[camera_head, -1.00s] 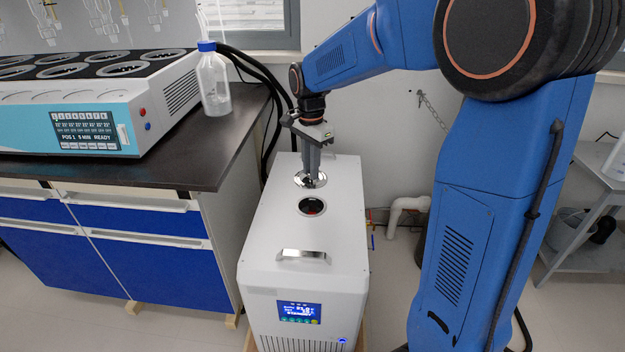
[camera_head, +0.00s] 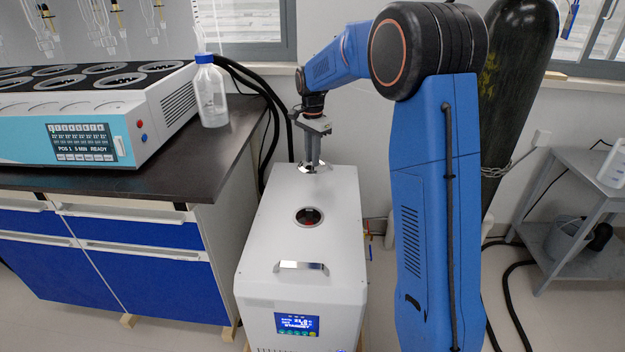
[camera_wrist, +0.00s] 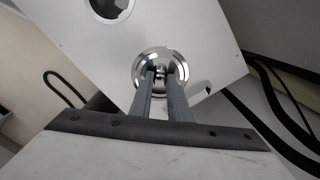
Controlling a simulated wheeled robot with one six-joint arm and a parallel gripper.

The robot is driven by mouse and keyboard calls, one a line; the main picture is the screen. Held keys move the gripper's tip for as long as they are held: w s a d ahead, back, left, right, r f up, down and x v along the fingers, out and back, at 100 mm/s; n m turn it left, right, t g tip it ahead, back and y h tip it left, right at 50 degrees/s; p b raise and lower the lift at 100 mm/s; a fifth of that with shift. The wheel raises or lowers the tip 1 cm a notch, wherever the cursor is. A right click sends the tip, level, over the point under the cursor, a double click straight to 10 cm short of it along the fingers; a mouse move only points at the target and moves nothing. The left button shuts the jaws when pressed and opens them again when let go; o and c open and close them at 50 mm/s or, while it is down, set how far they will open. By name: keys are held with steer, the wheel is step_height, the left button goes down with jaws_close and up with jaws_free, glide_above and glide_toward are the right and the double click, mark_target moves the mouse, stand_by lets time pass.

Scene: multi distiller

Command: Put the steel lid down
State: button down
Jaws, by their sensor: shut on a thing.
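The steel lid (camera_head: 304,168) is a small shiny disc at the back end of the white chiller's top. In the wrist view the lid (camera_wrist: 141,76) shows as a bright ring around a central knob. My gripper (camera_head: 311,165) points down and is shut on the lid's knob; its fingers also show in the wrist view (camera_wrist: 160,76). I cannot tell whether the lid touches the top. The white chiller (camera_head: 270,235) has a round dark opening (camera_head: 309,217) in front of the lid, uncovered.
A metal handle (camera_head: 301,266) stands on the chiller's front top. A dark bench (camera_head: 130,182) at left carries the distiller (camera_head: 110,115) and a blue-capped bottle (camera_head: 211,95). Black hoses (camera_head: 262,92) run behind. A grey shelf cart (camera_head: 575,215) is at right.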

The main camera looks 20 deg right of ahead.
steer(key=shift+f, duration=3.65)
steer(key=shift+f, duration=0.1)
steer(key=c, duration=1.7)
jaws_free()
steer(key=shift+o, duration=0.2)
